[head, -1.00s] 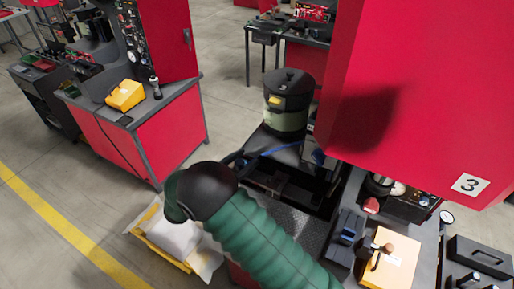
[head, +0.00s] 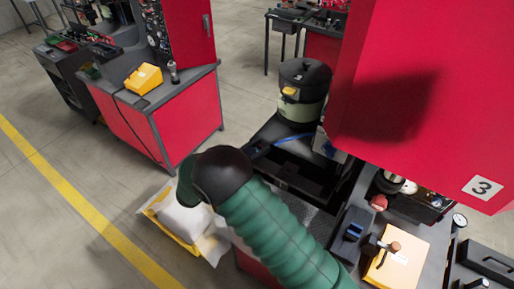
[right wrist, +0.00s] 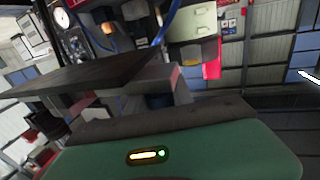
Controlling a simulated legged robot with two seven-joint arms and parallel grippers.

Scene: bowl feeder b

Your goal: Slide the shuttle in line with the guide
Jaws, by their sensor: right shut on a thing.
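My right arm in its green sleeve comes in from the bottom of the head view, and its black joint hides the hand. In the right wrist view the green hand housing with a lit strip fills the bottom. My right gripper (right wrist: 162,90) is shut on a part beyond it, apparently the shuttle; the fingertips are not clear. A long dark plate (right wrist: 90,84) lies across that view, and I cannot tell whether it is the shuttle or the guide. The dark track (head: 300,172) lies below the feeder bowl (head: 303,90), partly behind my arm. My left gripper is out of view.
A red cabinet marked 3 (head: 425,95) overhangs the right. A yellow tray with a white bag (head: 183,222) sits left of my arm. Floor at left is open.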

